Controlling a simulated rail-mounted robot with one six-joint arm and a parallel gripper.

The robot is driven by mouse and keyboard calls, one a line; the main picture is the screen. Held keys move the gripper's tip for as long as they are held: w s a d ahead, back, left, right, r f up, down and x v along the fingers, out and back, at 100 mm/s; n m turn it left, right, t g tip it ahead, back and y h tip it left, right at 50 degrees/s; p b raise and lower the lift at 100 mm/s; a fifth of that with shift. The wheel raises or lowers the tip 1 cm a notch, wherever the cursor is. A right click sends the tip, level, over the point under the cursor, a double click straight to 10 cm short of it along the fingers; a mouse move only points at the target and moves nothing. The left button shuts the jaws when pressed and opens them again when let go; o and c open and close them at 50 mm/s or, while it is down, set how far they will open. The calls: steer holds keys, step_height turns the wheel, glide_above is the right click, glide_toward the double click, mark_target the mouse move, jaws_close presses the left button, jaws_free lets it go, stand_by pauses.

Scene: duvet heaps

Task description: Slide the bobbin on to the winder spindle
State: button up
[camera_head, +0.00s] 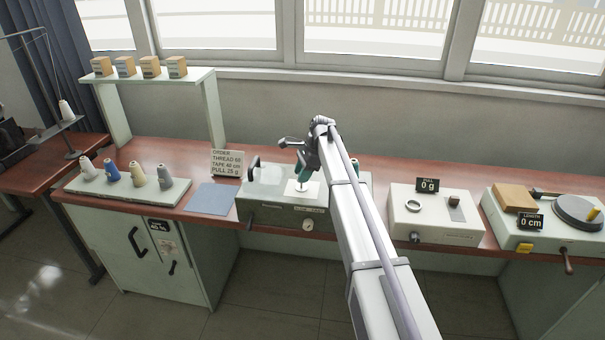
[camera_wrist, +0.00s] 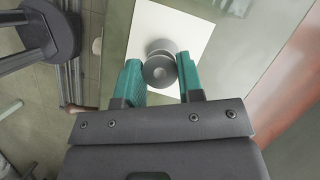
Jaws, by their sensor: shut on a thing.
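The grey bobbin (camera_wrist: 160,72) sits between the two teal fingers of my gripper (camera_wrist: 159,62) in the wrist view, with its round end facing the camera. My gripper is shut on it. In the head view my gripper (camera_head: 303,178) is above the white square plate (camera_head: 312,190) on top of the grey-green winder (camera_head: 265,208). The white plate also shows behind the bobbin in the wrist view (camera_wrist: 190,32). The spindle cannot be made out, and whether the bobbin touches it cannot be told.
A dark lever (camera_head: 253,169) stands at the winder's left. A blue mat (camera_head: 211,198) and a thread-cone tray (camera_head: 120,205) lie further left. An order card (camera_head: 227,163) stands behind. Right are a pull gauge box (camera_head: 432,222) and a measuring box with a dark disc (camera_head: 577,213).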

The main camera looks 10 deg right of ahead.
steer(key=shift+f, duration=0.2)
steer(key=shift+f+b, duration=0.35)
steer(key=shift+b, duration=0.2)
steer(key=shift+f+b, duration=1.05)
steer(key=o, duration=1)
steer(key=p+v, duration=1)
steer(key=v, duration=0.1)
steer(key=shift+a, duration=0.1)
